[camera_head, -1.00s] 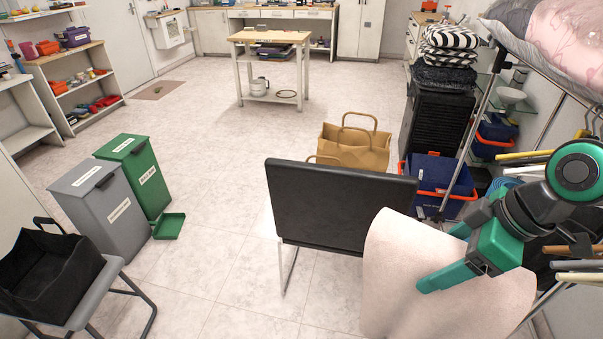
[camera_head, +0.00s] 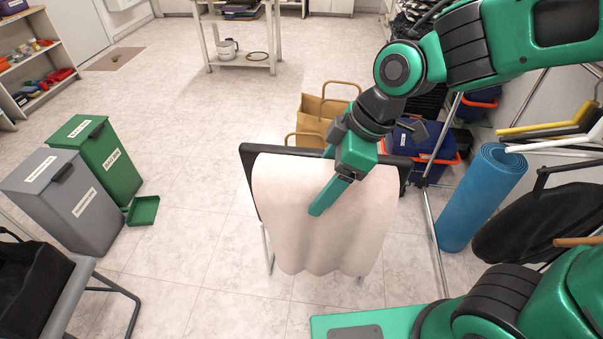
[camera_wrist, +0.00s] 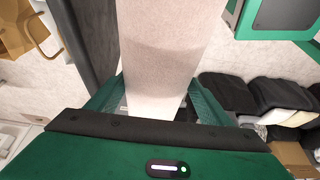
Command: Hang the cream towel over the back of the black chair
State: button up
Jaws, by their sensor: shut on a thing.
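The cream towel (camera_head: 290,215) hangs in front of the black chair (camera_head: 250,160) in the head view, covering most of the backrest. Its upper edge lies near the top of the backrest; whether it passes over to the far side is hidden. My gripper (camera_head: 325,200) is at the towel's upper right, pointing down and left. In the wrist view the towel (camera_wrist: 165,50) runs between the two green fingers (camera_wrist: 155,105), and my gripper is shut on it. A dark surface, probably the chair back (camera_wrist: 90,45), stands beside the towel there.
A paper bag (camera_head: 315,115) stands behind the chair. A blue crate with an orange rim (camera_head: 430,145) and a rolled blue mat (camera_head: 485,195) are to the right. Grey (camera_head: 70,200) and green (camera_head: 105,160) bins stand left.

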jog(key=shift+a, duration=0.4)
jog(key=shift+w+d+f, duration=0.3)
jog(key=shift+w+d, duration=0.25)
jog(key=shift+w, duration=2.05)
jog(key=shift+w+d+f, duration=0.25)
jog(key=shift+w+d, duration=0.35)
jog(key=shift+w, duration=2.05)
jog(key=shift+w+d+f, duration=0.3)
jog(key=shift+w+d, duration=0.25)
jog(key=shift+w, duration=2.05)
notch_tip(320, 180, down, 6)
jog(key=shift+f, duration=0.2)
jog(key=o, duration=1.6)
jog(key=shift+o, duration=0.2)
